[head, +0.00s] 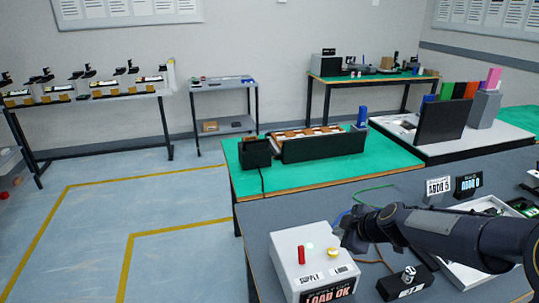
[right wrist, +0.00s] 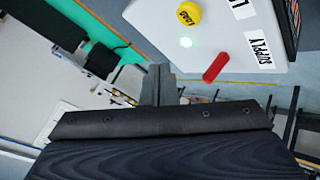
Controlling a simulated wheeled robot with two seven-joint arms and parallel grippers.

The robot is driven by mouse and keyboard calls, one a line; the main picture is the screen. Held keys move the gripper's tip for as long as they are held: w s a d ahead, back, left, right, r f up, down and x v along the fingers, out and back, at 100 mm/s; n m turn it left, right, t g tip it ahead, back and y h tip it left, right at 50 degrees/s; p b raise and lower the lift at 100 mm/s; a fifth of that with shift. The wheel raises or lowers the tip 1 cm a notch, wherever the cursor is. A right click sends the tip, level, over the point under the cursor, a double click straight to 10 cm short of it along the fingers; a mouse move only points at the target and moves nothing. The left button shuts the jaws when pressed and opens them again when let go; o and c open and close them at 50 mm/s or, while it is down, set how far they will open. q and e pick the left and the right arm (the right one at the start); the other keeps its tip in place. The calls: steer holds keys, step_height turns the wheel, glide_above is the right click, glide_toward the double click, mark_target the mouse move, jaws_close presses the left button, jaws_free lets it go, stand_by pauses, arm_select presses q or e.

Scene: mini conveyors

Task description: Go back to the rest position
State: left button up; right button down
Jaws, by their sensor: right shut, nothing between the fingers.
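My right gripper (head: 352,238) comes in from the right on its dark arm in the head view. It is shut and empty, just above and behind the right edge of the white control box (head: 288,262). The box has a red lever (head: 301,254), a yellow button (head: 333,253), a lit green lamp (head: 309,245) and a "LOAD OK" display (head: 328,292). In the right wrist view the closed fingers (right wrist: 158,84) point toward the box (right wrist: 255,35), its yellow button (right wrist: 188,12) and red lever (right wrist: 215,67). My left gripper is not in view.
A small conveyor (head: 323,144) stands on the green mat (head: 260,180) beyond the box. A black device (head: 405,282) and a white tray (head: 460,279) lie near my right arm. Small "ABDO 5" displays (head: 438,187) stand behind it. The floor at left is clear.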

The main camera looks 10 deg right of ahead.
steer(key=s+a+r+m+g+y, duration=0.1)
steer(key=s+a+r+m, duration=0.15)
steer(key=s, duration=0.55)
steer(key=s+a+r+m, duration=0.2)
steer(key=s+r+m, duration=0.2)
steer(key=s, duration=0.4)
steer(key=s+a+f+m+g, duration=0.1)
steer(key=s+f+m, duration=0.1)
steer(key=s+m, duration=0.2)
steer(key=s+f+m+g, duration=0.1)
steer(key=s+m, duration=0.3)
steer(key=s, duration=0.6)
steer(key=shift+a+f, duration=0.4)
